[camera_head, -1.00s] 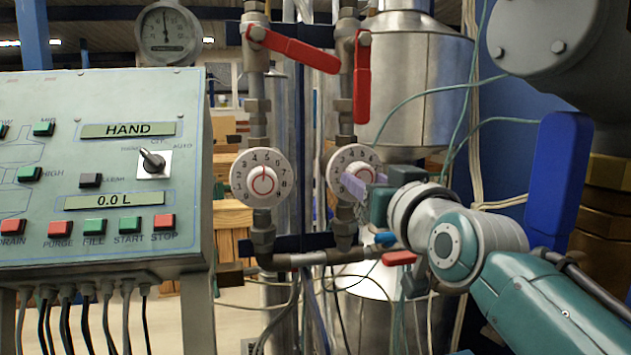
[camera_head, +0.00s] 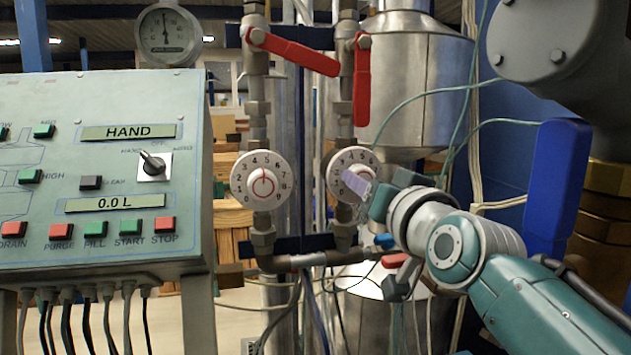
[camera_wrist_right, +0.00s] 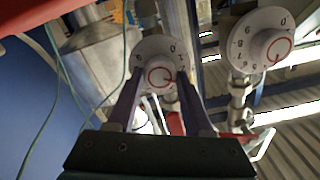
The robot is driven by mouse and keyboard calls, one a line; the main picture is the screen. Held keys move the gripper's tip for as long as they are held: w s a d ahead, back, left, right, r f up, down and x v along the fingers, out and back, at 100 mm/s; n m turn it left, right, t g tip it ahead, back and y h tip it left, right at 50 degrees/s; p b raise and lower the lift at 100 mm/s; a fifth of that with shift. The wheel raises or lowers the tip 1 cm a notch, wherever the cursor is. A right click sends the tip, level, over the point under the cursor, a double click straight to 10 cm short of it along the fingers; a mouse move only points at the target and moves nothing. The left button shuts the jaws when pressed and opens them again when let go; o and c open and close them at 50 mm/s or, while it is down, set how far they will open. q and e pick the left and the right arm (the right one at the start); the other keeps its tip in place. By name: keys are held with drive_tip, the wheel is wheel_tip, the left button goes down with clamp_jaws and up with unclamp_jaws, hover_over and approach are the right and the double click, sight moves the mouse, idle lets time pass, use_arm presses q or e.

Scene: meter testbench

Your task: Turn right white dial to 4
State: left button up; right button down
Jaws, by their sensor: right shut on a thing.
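The right white dial (camera_head: 346,160) is mounted on the right vertical pipe, partly hidden behind my right gripper in the head view. It also shows in the right wrist view (camera_wrist_right: 153,55), with its red-ringed knob between the fingers. My right gripper (camera_head: 358,183) is shut on this knob, one finger on each side, and is tilted in the head view. The numbers next to the fingers are too small or covered to read surely. The left white dial (camera_head: 261,161) stands beside it, its red mark pointing up. My left gripper is not in view.
A red-handled valve (camera_head: 292,52) and a second red lever (camera_head: 362,82) sit above the dials. A control panel (camera_head: 92,165) stands at the left. A blue lever (camera_head: 557,185) hangs at the right near my arm. Thin cables cross behind.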

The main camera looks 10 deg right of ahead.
drive_tip(key=shift+m+p, duration=0.35)
drive_tip(key=shift+m, duration=3.75)
drive_tip(key=shift+c, duration=1.4)
unclamp_jaws()
